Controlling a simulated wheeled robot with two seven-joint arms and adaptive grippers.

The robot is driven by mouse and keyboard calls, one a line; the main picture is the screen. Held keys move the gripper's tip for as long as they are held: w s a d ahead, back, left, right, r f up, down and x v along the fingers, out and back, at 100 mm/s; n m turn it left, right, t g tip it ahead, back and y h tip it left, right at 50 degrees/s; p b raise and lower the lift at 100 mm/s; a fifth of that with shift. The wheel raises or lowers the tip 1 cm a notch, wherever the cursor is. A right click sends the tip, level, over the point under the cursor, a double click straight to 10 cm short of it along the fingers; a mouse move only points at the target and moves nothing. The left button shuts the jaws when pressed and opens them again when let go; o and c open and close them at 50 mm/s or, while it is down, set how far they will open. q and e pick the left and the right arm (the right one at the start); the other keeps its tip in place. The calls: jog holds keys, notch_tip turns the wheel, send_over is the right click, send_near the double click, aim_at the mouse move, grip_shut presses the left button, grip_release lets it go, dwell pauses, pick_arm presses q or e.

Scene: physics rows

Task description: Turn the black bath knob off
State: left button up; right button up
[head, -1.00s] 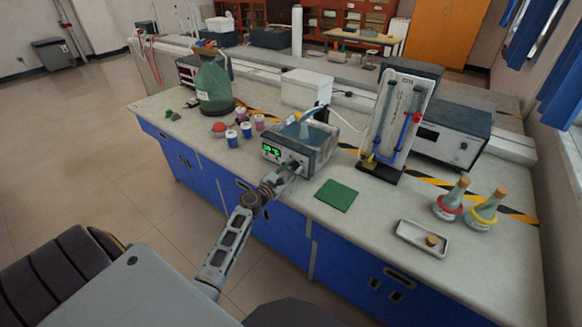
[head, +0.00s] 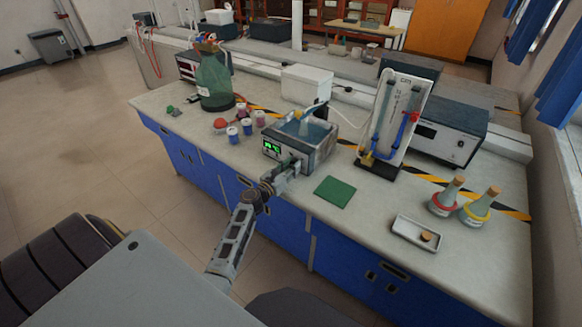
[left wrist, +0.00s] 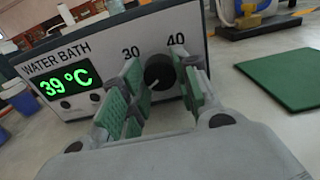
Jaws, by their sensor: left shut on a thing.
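The water bath (head: 303,140) stands on the lab bench, its front panel with a lit green display facing me. In the left wrist view the water bath panel (left wrist: 135,38) reads 39 °C. The round black bath knob (left wrist: 158,72) sits right of the display, below the printed 30 and 40, with a pale pointer mark low on its left side. My left gripper (head: 289,166) is at the front of the bath; its green-padded fingers (left wrist: 162,88) are shut on the knob, one on each side. The fingers hide parts of the knob's edges and the scale. My right gripper is out of view.
A green mat (head: 335,192) lies right of the bath. Several small jars (head: 246,127) and a green bottle (head: 213,82) stand to its left. A glass tube stand (head: 394,120) is behind right. A white tray (head: 415,234) and two flasks (head: 479,207) stand further right.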

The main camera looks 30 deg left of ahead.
pick_arm(q)
jog(key=o, duration=1)
jog(key=shift+o, duration=0.2)
jog(key=s, duration=1.2)
jog(key=shift+a, duration=0.45)
